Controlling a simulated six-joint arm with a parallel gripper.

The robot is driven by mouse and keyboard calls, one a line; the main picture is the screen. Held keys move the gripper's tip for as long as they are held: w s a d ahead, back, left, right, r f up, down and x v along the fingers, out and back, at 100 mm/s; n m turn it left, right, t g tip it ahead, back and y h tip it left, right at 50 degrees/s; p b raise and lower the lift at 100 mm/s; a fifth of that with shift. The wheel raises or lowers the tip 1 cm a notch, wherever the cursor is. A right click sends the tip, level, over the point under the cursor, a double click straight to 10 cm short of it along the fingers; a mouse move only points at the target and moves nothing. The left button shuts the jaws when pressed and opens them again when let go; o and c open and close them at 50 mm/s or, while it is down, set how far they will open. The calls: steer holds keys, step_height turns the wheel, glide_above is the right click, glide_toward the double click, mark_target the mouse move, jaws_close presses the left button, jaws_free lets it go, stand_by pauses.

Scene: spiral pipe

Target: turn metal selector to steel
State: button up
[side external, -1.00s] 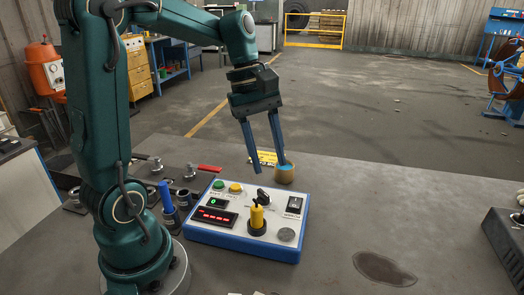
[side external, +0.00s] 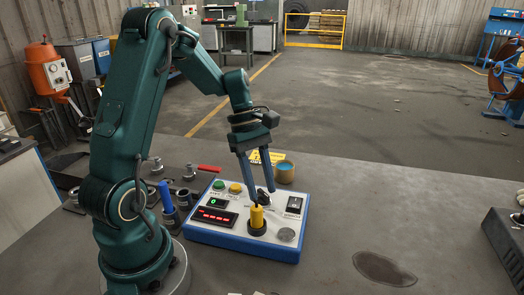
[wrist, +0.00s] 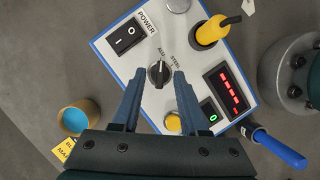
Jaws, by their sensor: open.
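The metal selector is a black rotary knob (wrist: 158,74) with a white pointer line, on a white-topped control box with blue sides (side external: 240,252). In the wrist view, ALU and STEEL labels sit beside it, and the pointer appears nearer ALU. My gripper (wrist: 159,73) is open, with its two blue fingers on either side of the knob in that view. Contact with the knob cannot be made out. In the side view, my gripper (side external: 261,197) points down over the back of the box, and its fingers partly hide the knob.
A yellow lever (side external: 257,217) stands close in front of the selector. A black power switch (wrist: 127,35), a yellow button (wrist: 173,122) and red displays (wrist: 225,88) are nearby. A cup with blue contents (side external: 285,172) stands behind the box. The table to the right is mostly clear.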

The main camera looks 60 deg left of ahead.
jaws_close()
steer(key=shift+m, duration=0.3)
steer(key=m, duration=0.1)
steer(key=m+g, duration=0.1)
steer(key=m, duration=0.1)
steer(key=m+g, duration=0.1)
steer(key=shift+w+m, duration=0.3)
steer(key=shift+w+d+m+g+y, duration=0.1)
steer(key=shift+m+g+y, duration=0.25)
steer(key=shift+m, duration=0.75)
steer(key=shift+m+g+y, duration=0.35)
steer(key=shift+m, duration=0.75)
jaws_free()
